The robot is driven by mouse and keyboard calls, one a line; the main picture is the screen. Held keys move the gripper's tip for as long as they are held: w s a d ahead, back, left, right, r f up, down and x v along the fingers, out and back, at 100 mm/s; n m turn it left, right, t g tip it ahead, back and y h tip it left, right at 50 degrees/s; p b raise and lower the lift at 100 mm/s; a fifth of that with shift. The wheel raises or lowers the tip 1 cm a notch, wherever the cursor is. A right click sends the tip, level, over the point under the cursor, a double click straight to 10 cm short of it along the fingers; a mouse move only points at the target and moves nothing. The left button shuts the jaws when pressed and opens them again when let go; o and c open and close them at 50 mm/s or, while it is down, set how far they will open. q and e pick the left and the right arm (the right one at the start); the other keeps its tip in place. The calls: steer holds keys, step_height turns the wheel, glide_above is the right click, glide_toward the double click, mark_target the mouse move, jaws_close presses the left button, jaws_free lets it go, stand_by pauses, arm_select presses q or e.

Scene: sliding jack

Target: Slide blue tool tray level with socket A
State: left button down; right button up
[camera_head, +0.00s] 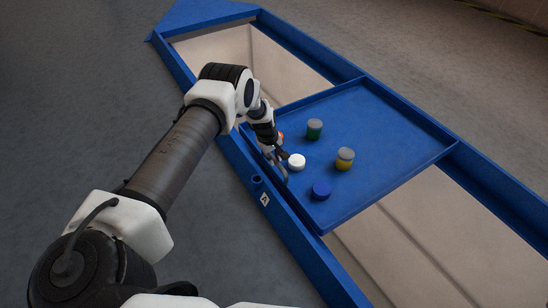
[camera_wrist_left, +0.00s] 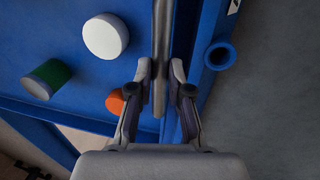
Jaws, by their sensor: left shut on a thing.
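The blue tool tray (camera_head: 385,125) lies across the blue frame, with a grey bar handle (camera_wrist_left: 161,50) along its near edge. My left gripper (camera_head: 278,157) is at that edge. In the left wrist view its fingers (camera_wrist_left: 162,72) are shut on the bar, one on each side. Socket A is a blue ring (camera_head: 256,181) on the near rail, just outside the tray edge, beside a white "A" label (camera_head: 265,199). In the left wrist view the socket (camera_wrist_left: 220,55) is right of the bar, apart from it. My right gripper is out of view.
The frame's long rails (camera_head: 290,237) run past the tray, with open beige bays on both sides.

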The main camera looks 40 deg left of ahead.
arm_select(q)
steer(key=shift+w+a, duration=0.1)
steer(key=shift+a, duration=0.1)
steer(key=c, duration=1.1)
jaws_free()
step_height(320, 180, up, 12)
steer(key=s, duration=0.2)
steer(key=shift+a+f, duration=0.15)
steer(key=shift+a, duration=0.25)
steer(key=shift+s, duration=0.1)
